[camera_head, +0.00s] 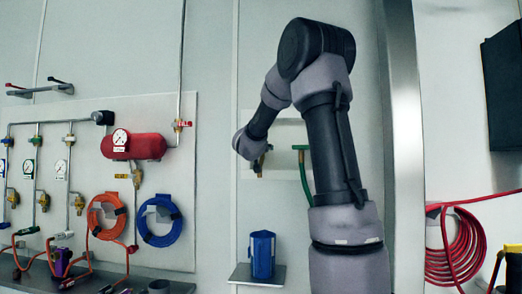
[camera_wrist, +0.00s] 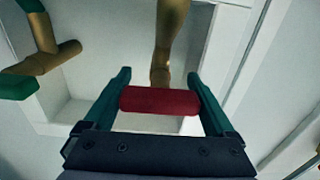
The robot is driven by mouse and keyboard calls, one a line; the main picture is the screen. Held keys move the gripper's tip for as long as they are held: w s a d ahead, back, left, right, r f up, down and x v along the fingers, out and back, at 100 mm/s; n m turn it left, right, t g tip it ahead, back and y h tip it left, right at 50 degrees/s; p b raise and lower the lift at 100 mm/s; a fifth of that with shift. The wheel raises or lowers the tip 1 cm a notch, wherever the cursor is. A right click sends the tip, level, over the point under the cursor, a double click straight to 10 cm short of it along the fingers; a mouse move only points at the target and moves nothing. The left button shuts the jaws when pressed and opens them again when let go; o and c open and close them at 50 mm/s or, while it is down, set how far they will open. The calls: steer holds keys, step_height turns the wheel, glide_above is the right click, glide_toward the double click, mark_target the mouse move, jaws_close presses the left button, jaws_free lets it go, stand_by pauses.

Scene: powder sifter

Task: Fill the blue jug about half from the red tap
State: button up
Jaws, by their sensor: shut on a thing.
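The blue jug (camera_head: 262,255) stands upright on a small grey shelf (camera_head: 240,274), below the brass spout (camera_head: 259,170) of the red tap. Its inside and any water level cannot be seen. In the wrist view the tap's red handle (camera_wrist: 158,101) lies crosswise between the green fingers of my gripper (camera_wrist: 158,80), which is shut on it. The brass tap body (camera_wrist: 168,45) shows beyond the handle. In the head view my wrist mostly hides the red tap. No stream of water is visible.
A green-handled tap (camera_head: 300,147) with a green hose is right of the red tap; it also shows in the wrist view (camera_wrist: 50,58). Gauges, valves, a red tank (camera_head: 134,146) and coiled orange and blue hoses (camera_head: 161,221) are at left. A metal post (camera_head: 404,150) stands right.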

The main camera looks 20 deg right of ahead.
steer(key=o, duration=1.1)
steer(key=shift+c, duration=0.2)
steer(key=v, duration=1)
steer(key=shift+s+a, duration=0.25)
steer(key=shift+s, duration=0.1)
